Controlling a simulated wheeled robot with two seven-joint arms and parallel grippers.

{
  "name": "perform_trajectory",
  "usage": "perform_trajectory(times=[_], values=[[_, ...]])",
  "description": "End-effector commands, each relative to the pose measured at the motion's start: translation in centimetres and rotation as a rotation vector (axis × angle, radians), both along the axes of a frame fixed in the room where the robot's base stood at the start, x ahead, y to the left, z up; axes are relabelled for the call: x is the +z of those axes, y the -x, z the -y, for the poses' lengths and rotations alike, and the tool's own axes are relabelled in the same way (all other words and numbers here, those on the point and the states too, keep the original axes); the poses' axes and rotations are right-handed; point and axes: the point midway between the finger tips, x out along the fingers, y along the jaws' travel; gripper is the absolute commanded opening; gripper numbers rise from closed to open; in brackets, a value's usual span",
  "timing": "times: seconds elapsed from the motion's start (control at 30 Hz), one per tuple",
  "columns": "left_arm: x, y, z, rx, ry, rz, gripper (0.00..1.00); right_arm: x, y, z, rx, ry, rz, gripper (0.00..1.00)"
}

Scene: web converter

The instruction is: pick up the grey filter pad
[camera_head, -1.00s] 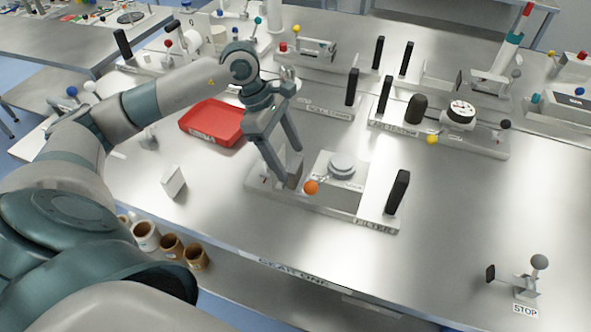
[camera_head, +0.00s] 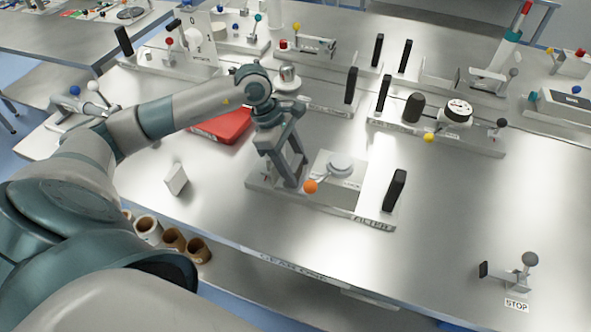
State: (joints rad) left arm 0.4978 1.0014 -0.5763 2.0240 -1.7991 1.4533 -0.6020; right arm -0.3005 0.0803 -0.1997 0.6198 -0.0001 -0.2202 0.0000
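The filter station (camera_head: 378,221) is a metal plate labelled FILTER, with a pale box (camera_head: 338,183), an orange ball knob (camera_head: 310,187) and a black upright handle. My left gripper (camera_head: 296,172) points down at the left part of this station, just left of the pale box. Its two fingers stand apart. A grey block-like piece, possibly the grey filter pad, sits at the fingers and is mostly hidden by them; I cannot tell whether they touch it. My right gripper is out of view.
A red tray (camera_head: 222,126) lies behind my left forearm. A small pale block (camera_head: 176,179) stands left of the station. Several brown and white rolls (camera_head: 172,241) sit below the front edge. A STOP lever (camera_head: 525,272) stands at front right.

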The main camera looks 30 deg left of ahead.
Motion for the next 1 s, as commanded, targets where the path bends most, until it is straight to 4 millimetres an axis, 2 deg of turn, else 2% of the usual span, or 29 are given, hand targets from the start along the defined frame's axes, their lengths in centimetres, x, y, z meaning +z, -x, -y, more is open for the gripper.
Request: perform_trajectory(times=[0.03,0.1,0.4,0.57,0.77,1.0], values=[[0.0,0.0,0.0,0.0,0.0,0.0,0.39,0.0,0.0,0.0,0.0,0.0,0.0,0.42],[0.0,0.0,0.0,0.0,0.0,0.0,0.27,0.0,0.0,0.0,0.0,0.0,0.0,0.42],[0.1,0.0,0.0,0.0,0.0,0.001,0.27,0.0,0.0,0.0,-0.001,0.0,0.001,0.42],[0.8,-0.1,0.0,0.001,0.0,0.004,0.27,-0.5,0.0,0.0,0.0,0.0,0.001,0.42],[3.0,-0.1,0.0,0.0,0.001,0.005,0.27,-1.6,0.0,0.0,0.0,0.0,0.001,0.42],[6.6,-0.1,0.0,0.0,0.0,0.005,0.27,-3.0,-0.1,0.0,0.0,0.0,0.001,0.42]])
